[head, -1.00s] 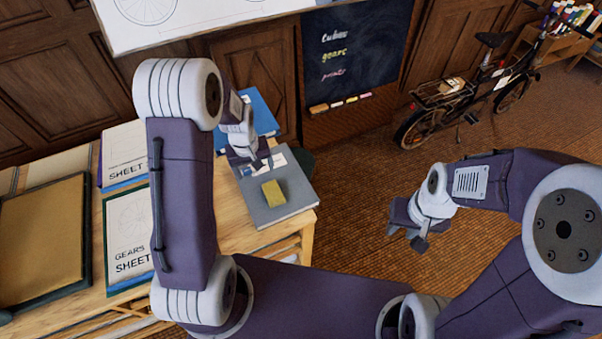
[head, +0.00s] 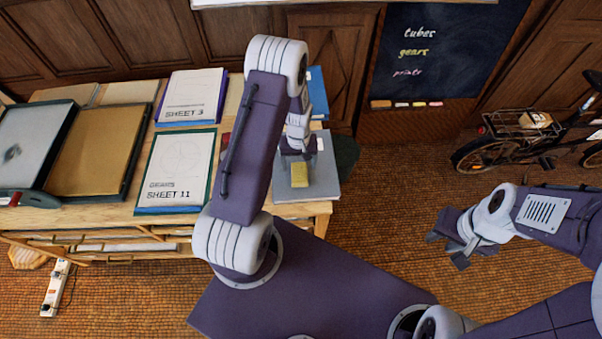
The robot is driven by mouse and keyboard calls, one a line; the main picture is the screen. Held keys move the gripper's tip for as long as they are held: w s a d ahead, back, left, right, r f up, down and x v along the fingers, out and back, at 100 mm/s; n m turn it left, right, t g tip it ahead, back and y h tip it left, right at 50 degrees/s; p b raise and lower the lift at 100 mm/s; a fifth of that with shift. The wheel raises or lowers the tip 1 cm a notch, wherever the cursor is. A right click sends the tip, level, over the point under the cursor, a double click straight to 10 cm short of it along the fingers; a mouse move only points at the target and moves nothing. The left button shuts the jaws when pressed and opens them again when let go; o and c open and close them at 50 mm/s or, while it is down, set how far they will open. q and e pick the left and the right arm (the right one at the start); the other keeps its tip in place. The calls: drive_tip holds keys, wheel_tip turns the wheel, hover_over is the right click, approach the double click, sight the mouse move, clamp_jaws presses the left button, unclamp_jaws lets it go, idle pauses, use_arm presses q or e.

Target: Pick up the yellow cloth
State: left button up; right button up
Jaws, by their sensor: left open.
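The yellow cloth (head: 299,176) is a small folded block lying on a grey board (head: 322,183) at the right end of the wooden table. My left gripper (head: 298,160) is open just behind the cloth, with its fingers close to the cloth's far edge. I cannot tell whether they touch it. My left arm hides part of the board's left side. My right gripper (head: 449,250) hangs over the bare floor at the right, with its fingers apart and nothing between them.
Sheet 3 (head: 192,97) and sheet 11 (head: 176,170) lie on the table left of my arm. A blue folder (head: 317,92) lies behind the grey board. A bicycle (head: 530,140) stands at the right. The floor (head: 390,200) between is clear.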

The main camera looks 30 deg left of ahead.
sight(299, 172)
use_arm(q)
drive_tip(key=f+p, duration=0.1)
drive_tip(key=f, duration=0.3)
drive_tip(key=shift+s+f, duration=0.15)
drive_tip(key=shift+s, duration=0.05)
drive_tip(key=shift+w+d+f, duration=0.1)
drive_tip(key=shift+w+f, duration=0.1)
drive_tip(key=shift+f, duration=0.25)
drive_tip(key=shift+s, duration=0.1)
drive_tip(key=c, duration=1.2)
drive_tip(key=shift+c, duration=1.2)
drive_tip(key=shift+r, duration=0.15)
drive_tip(key=shift+r, duration=0.35)
wheel_tip(299, 172, up, 3)
drive_tip(key=shift+f+b, duration=0.1)
drive_tip(key=shift+b, duration=0.3)
drive_tip(key=s+d+r, duration=0.2)
drive_tip(key=s+r, duration=0.1)
drive_tip(key=s, duration=0.2)
drive_tip(key=s+d+r+b, duration=0.1)
drive_tip(key=s+d+r, duration=0.1)
drive_tip(key=s+r, duration=0.2)
drive_tip(key=shift+s+d+r, duration=0.15)
drive_tip(key=shift+s+d, duration=0.25)
drive_tip(key=shift+s, duration=0.4)
